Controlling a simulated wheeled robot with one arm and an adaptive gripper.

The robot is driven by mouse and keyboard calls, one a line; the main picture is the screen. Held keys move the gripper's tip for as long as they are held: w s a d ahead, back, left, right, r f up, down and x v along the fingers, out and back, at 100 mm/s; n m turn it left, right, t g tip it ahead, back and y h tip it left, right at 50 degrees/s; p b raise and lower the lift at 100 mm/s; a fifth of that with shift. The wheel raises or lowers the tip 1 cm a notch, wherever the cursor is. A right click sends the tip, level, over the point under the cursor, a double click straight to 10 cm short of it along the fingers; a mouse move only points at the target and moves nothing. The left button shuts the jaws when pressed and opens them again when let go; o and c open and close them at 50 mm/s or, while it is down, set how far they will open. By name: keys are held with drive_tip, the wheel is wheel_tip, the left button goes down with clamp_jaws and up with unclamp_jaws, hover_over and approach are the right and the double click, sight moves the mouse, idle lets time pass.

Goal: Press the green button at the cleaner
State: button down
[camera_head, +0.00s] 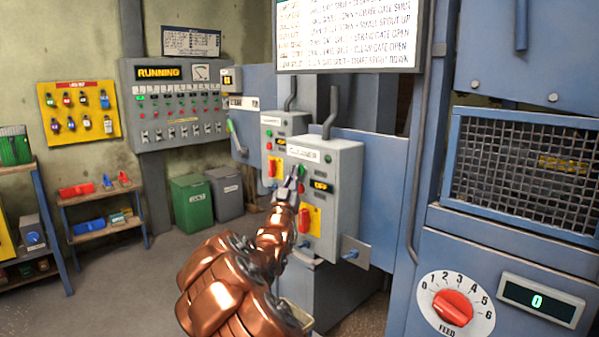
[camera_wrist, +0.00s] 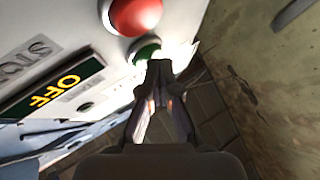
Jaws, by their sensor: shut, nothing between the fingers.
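The cleaner's grey control box (camera_head: 340,170) stands in the middle of the head view, with a label plate on top. Its green button (camera_wrist: 146,52) shows in the wrist view, partly hidden behind my fingertips. A larger red button (camera_wrist: 135,14) is beside it, and a lit display reading OFF (camera_wrist: 55,92) is on the same face. My gripper (camera_head: 292,178) is shut and empty, with its tips at the box front. In the wrist view the fingertips (camera_wrist: 158,70) overlap the green button's edge; I cannot tell whether they touch it.
A second grey box (camera_head: 283,122) stands behind the cleaner box. A red rotary switch on a yellow plate (camera_head: 310,219) is below the cleaner's display. The FEED dial (camera_head: 453,307) is on the blue machine at right. A wall panel reading RUNNING (camera_head: 158,73) hangs at the back.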

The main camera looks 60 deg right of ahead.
drive_tip(key=shift+s+d, duration=0.1)
drive_tip(key=shift+d, duration=0.1)
drive_tip(key=shift+a, duration=0.15)
idle(0.5)
drive_tip(key=shift+w+a+b, duration=0.25)
drive_tip(key=shift+a+b, duration=0.35)
drive_tip(key=shift+a, duration=0.1)
drive_tip(key=shift+w+a+b, duration=0.25)
drive_tip(key=shift+a+b, duration=0.2)
drive_tip(key=shift+a, duration=0.35)
drive_tip(key=shift+w+a+b, duration=0.2)
drive_tip(key=shift+a+b, duration=0.3)
drive_tip(key=shift+a, duration=0.35)
drive_tip(key=shift+w+a+b, duration=0.25)
drive_tip(key=shift+a+b, duration=0.2)
drive_tip(key=shift+a, duration=0.35)
